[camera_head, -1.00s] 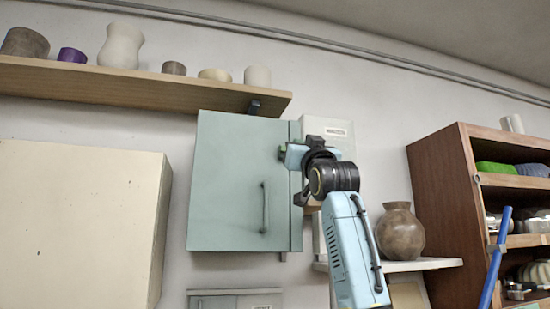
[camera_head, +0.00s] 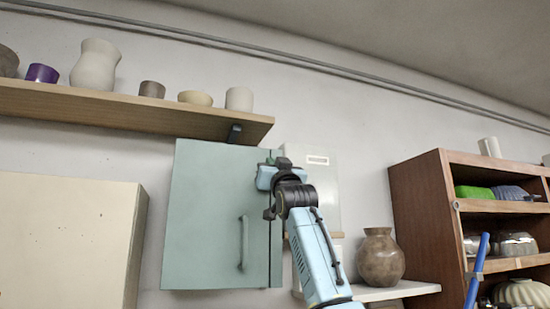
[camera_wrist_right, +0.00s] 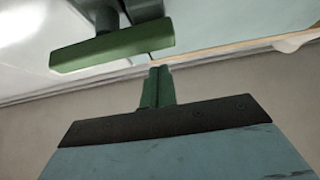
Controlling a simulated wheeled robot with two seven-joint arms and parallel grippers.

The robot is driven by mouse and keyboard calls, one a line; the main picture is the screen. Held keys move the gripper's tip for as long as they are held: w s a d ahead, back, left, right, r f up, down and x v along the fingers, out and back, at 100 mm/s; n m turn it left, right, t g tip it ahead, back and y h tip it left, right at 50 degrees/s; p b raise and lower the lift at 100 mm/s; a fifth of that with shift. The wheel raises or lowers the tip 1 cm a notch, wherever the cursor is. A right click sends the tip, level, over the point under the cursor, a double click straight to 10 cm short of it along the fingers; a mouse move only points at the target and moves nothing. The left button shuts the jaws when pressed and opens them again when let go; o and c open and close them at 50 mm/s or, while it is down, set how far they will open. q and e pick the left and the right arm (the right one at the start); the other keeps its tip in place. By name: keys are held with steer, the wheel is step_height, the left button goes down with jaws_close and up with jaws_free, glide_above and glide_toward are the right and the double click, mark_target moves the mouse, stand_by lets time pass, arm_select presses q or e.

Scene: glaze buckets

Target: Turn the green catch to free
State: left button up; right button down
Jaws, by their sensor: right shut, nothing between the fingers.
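The green catch (camera_wrist_right: 112,50) is a flat green bar on a darker green mount, seen at the upper left of the right wrist view. In the head view I cannot make it out; my right gripper covers that part of the cabinet. My right gripper (camera_head: 268,176) is at the upper right edge of the pale teal cabinet (camera_head: 205,215). In the wrist view its fingers (camera_wrist_right: 157,85) are shut and empty, just below and right of the bar, and appear apart from it. My left gripper is not in view.
The cabinet door has a vertical handle (camera_head: 243,243). A wooden shelf (camera_head: 120,109) with several pots runs above. A cream cabinet (camera_head: 65,240) stands left. A brown vase (camera_head: 380,257), a blue pole (camera_head: 477,272) and a brown shelf unit (camera_head: 425,215) are at right.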

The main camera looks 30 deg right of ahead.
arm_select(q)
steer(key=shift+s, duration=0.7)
arm_select(e)
steer(key=shift+f, duration=1.55)
steer(key=shift+d, duration=0.1)
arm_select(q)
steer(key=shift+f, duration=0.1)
